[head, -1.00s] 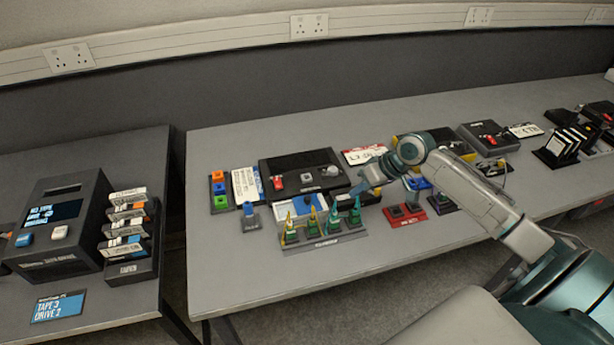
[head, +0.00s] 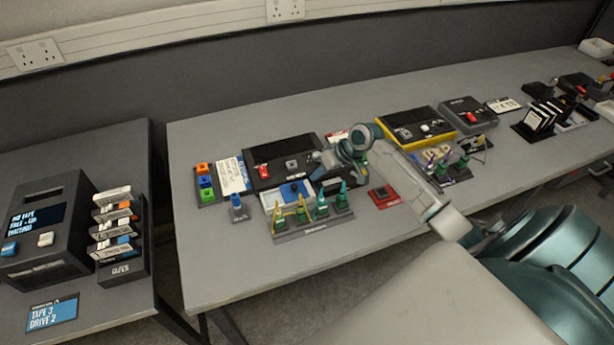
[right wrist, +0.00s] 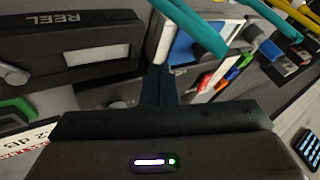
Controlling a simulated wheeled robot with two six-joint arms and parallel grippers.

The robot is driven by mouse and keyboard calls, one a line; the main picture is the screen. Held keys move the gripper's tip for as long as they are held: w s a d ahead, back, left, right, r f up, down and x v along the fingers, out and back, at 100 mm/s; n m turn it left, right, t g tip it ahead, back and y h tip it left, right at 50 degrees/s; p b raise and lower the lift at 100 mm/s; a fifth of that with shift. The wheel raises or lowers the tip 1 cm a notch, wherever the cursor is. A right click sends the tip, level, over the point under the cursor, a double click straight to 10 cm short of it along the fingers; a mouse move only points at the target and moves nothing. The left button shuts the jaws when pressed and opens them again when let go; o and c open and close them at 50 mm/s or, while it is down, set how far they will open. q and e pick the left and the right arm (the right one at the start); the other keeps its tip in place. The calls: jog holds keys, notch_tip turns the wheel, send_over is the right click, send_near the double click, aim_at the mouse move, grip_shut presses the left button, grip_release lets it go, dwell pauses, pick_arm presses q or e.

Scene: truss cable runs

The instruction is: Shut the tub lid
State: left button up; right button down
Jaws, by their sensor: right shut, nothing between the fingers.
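I cannot clearly make out a tub with a lid. A low white-edged item with a blue face (head: 289,191) lies on the long table, behind a rack of green and yellow pieces (head: 312,221). It also shows in the right wrist view (right wrist: 192,48), just beyond my fingers. My right gripper (head: 314,176) is shut and empty beside this item, in front of the black device (head: 268,172). In the right wrist view the fingers (right wrist: 158,84) are together, pointing between the dark REEL device (right wrist: 75,45) and the blue-faced item. Contact cannot be told. My left gripper is out of view.
A small red box (head: 383,194) sits right of the rack. A yellow-edged black device (head: 415,126) stands behind my right arm. A coloured button strip (head: 205,183) and a small blue-topped piece (head: 238,207) are at left. The table's front left is bare.

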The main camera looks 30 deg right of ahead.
aim_at(286, 195)
jog(key=a+p, duration=0.1)
jog(key=a, duration=0.2)
jog(key=shift+w+a+p, duration=0.2)
jog(key=shift+p, duration=0.1)
jog(key=shift+s+a, duration=0.1)
jog(key=shift+a, duration=0.2)
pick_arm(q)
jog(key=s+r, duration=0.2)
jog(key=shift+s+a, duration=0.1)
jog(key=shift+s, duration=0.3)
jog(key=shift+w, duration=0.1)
pick_arm(e)
jog(key=shift+f, duration=0.1)
jog(key=shift+a, duration=0.35)
jog(key=a, duration=0.2)
jog(key=w+a+p, duration=0.1)
jog(key=a+p, duration=0.1)
jog(key=a, duration=0.1)
jog(key=shift+w+a, duration=0.35)
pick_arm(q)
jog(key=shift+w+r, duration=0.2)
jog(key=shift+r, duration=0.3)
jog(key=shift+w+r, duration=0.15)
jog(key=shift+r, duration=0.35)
pick_arm(e)
jog(key=shift+d, duration=0.1)
